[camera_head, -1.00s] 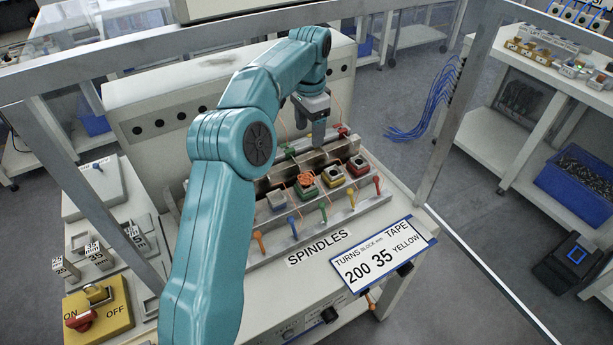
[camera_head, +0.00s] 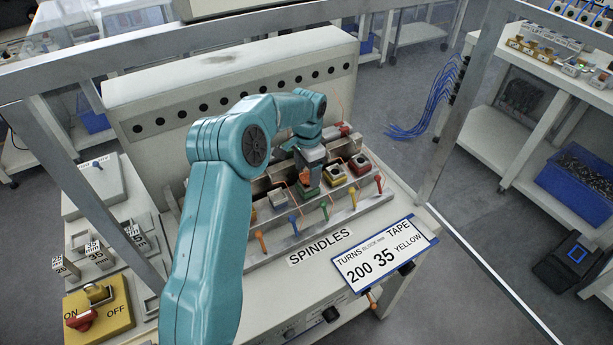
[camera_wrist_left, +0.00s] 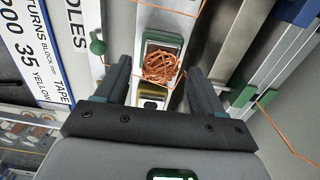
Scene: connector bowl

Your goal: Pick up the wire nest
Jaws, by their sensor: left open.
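The wire nest is a tangled ball of copper-orange wire. In the left wrist view the wire nest (camera_wrist_left: 161,67) lies on a green-framed block (camera_wrist_left: 176,40), between and just beyond my fingertips. In the head view the wire nest (camera_head: 305,175) shows as a small orange patch, partly covered by my gripper, above the green block (camera_head: 308,191) in the spindle row. My left gripper (camera_head: 309,168) points down over it, and in the wrist view the left gripper (camera_wrist_left: 157,68) is open with one finger on each side. My right gripper is not in view.
Coloured blocks stand on both sides, including a yellow one (camera_head: 333,175) and a red one (camera_head: 360,164). Coloured pegs such as the blue one (camera_head: 293,224) line the front. Thin orange wires run close by. A metal frame post (camera_head: 459,120) stands to the right.

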